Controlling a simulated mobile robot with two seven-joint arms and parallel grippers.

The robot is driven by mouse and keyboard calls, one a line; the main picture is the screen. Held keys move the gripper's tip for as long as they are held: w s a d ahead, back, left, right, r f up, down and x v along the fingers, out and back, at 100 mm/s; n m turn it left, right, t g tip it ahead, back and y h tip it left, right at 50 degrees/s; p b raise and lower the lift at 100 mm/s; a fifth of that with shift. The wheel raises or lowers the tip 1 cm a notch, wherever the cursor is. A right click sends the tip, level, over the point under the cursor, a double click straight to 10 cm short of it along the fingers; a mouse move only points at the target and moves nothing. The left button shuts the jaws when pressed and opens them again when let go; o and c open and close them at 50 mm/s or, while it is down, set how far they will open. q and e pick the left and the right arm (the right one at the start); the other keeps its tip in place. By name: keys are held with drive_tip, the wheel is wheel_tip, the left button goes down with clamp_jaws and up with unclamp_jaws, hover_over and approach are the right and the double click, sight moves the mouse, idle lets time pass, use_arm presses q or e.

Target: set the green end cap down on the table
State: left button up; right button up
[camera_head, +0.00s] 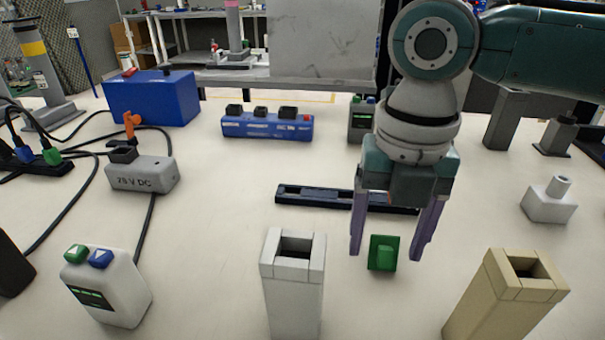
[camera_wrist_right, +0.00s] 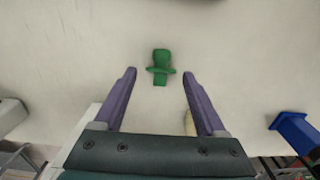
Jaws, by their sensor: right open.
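The green end cap (camera_head: 383,253) is on the white table between the white post and the beige post in the head view. It also shows in the right wrist view (camera_wrist_right: 161,67), just beyond the fingertips and between them. My right gripper (camera_head: 388,252) has purple fingers, points down and is open. Its fingers stand apart on either side of the cap in the head view, with no contact visible. In the right wrist view the open gripper (camera_wrist_right: 158,72) holds nothing. My left gripper is in neither view.
A white hollow post (camera_head: 293,285) stands left of the cap, a beige hollow post (camera_head: 505,298) right. A black rail (camera_head: 300,194) lies behind. A grey box with buttons (camera_head: 105,285), a 28 V DC box (camera_head: 142,175) and a blue socket block (camera_head: 267,126) stand farther left.

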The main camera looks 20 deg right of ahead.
sight(386, 248)
wheel_tip(386, 248, up, 11)
drive_tip(key=p, duration=0.2)
drive_tip(key=shift+f, duration=0.15)
